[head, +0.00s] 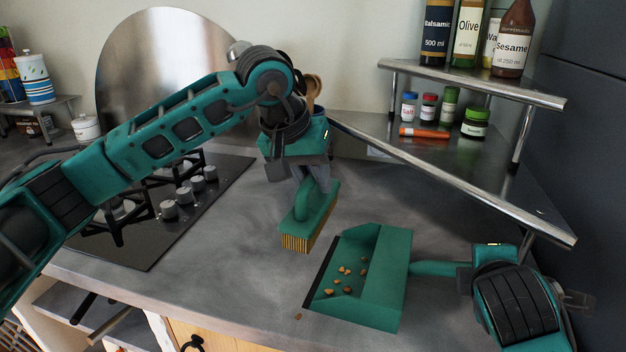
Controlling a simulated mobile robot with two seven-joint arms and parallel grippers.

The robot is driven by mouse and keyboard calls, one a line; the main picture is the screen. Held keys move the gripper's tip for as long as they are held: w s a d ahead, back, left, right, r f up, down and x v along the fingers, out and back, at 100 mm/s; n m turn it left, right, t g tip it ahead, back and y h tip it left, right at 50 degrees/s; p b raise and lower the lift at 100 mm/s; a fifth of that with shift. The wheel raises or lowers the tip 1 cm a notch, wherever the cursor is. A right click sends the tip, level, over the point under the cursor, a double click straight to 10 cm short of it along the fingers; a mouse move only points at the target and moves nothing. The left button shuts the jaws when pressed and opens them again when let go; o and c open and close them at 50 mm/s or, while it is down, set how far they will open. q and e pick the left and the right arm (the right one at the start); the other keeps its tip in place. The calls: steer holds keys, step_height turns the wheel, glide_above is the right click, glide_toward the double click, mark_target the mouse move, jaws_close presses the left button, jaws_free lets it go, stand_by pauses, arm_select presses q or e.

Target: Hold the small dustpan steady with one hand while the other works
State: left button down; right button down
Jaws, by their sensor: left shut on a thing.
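The green dustpan (385,275) lies on the grey counter, its dark open lip facing left and its handle (438,268) pointing right. Several brown crumbs (345,270) lie inside it. One crumb (298,317) is on the counter just outside the lip's near corner. My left gripper (312,183) is shut on a green hand brush (314,217) with yellowish bristles, left of the dustpan and apart from it. My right gripper (468,280) is at the far end of the dustpan handle; its fingers are mostly hidden, so I cannot tell whether they grip it.
A black hob with knobs (184,195) lies left of the brush. A two-tier metal corner shelf (450,150) with jars and bottles stands behind and right, its edge above the counter near my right arm. The counter's front edge is close to the dustpan.

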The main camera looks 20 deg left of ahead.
mark_target(301, 186)
arm_select(q)
steer(key=s+a, duration=0.8)
steer(key=s, duration=0.1)
steer(key=f, duration=0.8)
steer(key=shift+w+d, duration=0.2)
steer(key=w+d, duration=0.1)
steer(key=d, duration=0.1)
steer(key=w+d, duration=0.2)
steer(key=d, duration=0.1)
steer(key=w+d, duration=0.1)
steer(key=d, duration=0.2)
steer(key=shift+w, duration=0.3)
step_height(301, 186, up, 2)
steer(key=shift+a+r, duration=0.15)
steer(key=shift+s+r, duration=0.1)
steer(key=shift+r, duration=2.8)
